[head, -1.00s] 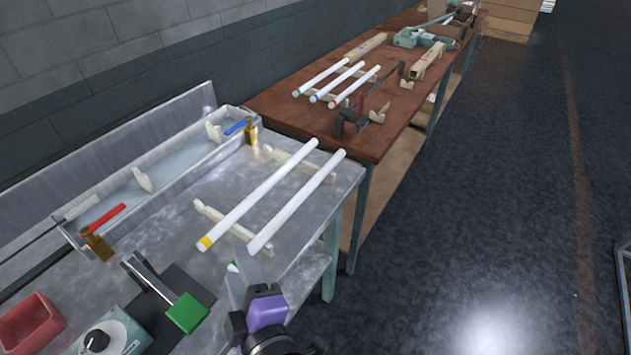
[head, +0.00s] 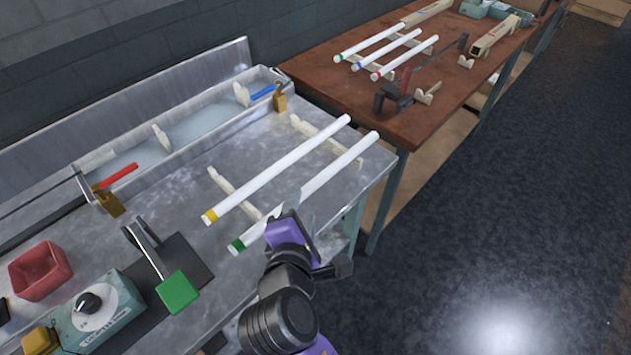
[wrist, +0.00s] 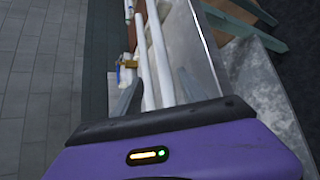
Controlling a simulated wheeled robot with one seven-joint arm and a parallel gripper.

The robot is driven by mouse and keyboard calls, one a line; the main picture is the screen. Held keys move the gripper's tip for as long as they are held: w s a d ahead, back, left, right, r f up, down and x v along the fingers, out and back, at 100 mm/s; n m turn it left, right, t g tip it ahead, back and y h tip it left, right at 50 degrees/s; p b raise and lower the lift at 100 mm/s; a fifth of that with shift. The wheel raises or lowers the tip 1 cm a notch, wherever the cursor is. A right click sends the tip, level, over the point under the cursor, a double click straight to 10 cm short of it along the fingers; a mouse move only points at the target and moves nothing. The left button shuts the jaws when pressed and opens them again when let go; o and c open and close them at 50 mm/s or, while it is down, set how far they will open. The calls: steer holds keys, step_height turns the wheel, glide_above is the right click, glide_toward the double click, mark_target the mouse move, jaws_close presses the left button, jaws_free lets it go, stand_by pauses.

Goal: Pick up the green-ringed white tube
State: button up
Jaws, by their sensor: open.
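The green-ringed white tube (head: 335,168) lies on pale supports near the front edge of the metal bench, its green ring at the near end. A yellow-ringed white tube (head: 280,168) lies parallel to its left. My gripper (head: 293,205) is open over the near part of the green-ringed tube and hides some of it. I cannot tell whether the fingers touch it. In the wrist view, both tubes run away between the open fingers (wrist: 158,92); the right one (wrist: 160,55) appears to be the green-ringed tube. Its ring is hidden there.
A trough (head: 190,130) with red and blue handles runs along the back. A green-ended lever (head: 178,292), teal control box (head: 98,312) and red bin (head: 40,270) are at left. The wooden bench (head: 330,95) behind holds three ringed tubes, one also green-ringed.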

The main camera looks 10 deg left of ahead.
mark_target(309, 192)
steer(key=shift+d+p+x, duration=0.15)
steer(key=shift+d+x, duration=0.05)
steer(key=shift+x, duration=1.55)
steer(key=shift+d+p+x, duration=0.15)
steer(key=shift+d+x, duration=0.05)
steer(key=shift+x, duration=1.55)
steer(key=shift+f, duration=0.15)
jaws_close()
